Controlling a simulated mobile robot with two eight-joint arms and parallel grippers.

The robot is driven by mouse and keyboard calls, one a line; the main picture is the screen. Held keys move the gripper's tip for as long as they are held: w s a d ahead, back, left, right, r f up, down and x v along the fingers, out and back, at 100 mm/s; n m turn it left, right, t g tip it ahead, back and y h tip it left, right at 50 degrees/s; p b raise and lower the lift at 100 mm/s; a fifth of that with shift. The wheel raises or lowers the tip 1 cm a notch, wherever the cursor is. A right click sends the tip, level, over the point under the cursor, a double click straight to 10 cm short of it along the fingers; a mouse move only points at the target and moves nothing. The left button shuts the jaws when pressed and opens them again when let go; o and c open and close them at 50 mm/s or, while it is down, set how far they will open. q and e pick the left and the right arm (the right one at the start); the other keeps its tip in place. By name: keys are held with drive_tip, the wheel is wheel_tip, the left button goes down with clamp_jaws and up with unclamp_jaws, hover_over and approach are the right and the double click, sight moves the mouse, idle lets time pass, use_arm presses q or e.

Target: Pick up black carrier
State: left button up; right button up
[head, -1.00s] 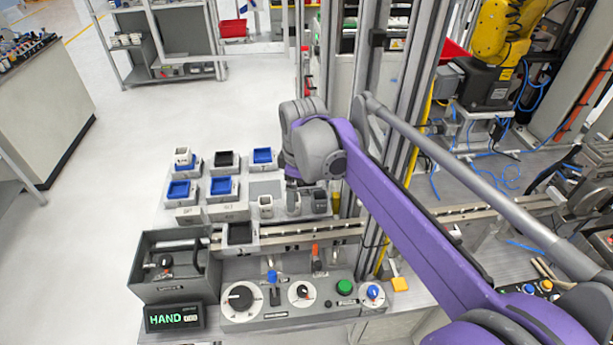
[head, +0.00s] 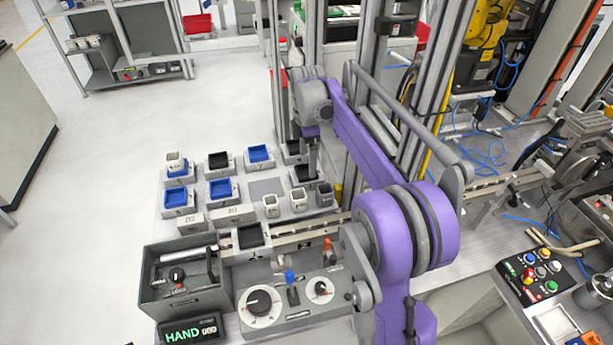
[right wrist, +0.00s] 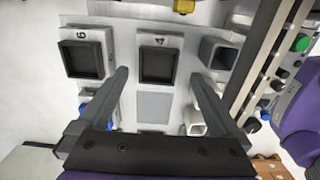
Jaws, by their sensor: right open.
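Several black carriers sit in the rack on the left of the bench. In the head view, one black carrier (head: 218,160) stands at the back of the rack, and another black carrier (head: 300,173) lies by my right gripper (head: 312,175), partly hidden. In the right wrist view, the black carrier in the slot marked 4 (right wrist: 157,64) shows beyond and between the fingers of my open right gripper (right wrist: 158,76). The carrier in the slot marked 6 (right wrist: 84,59) is left of it. Nothing is between the fingers. My left gripper is not in view.
Blue trays (head: 220,190) and small pale cups (head: 270,206) are near the carriers. Another dark carrier (head: 250,236) sits on the conveyor rail (head: 300,232). A control panel (head: 285,300) with knobs is in front. Metal uprights (head: 345,60) stand right behind the gripper.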

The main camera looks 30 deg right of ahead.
sight(306, 176)
wheel_tip(306, 176, down, 6)
drive_tip(key=shift+w+d+r, duration=0.15)
drive_tip(key=c, duration=1.4)
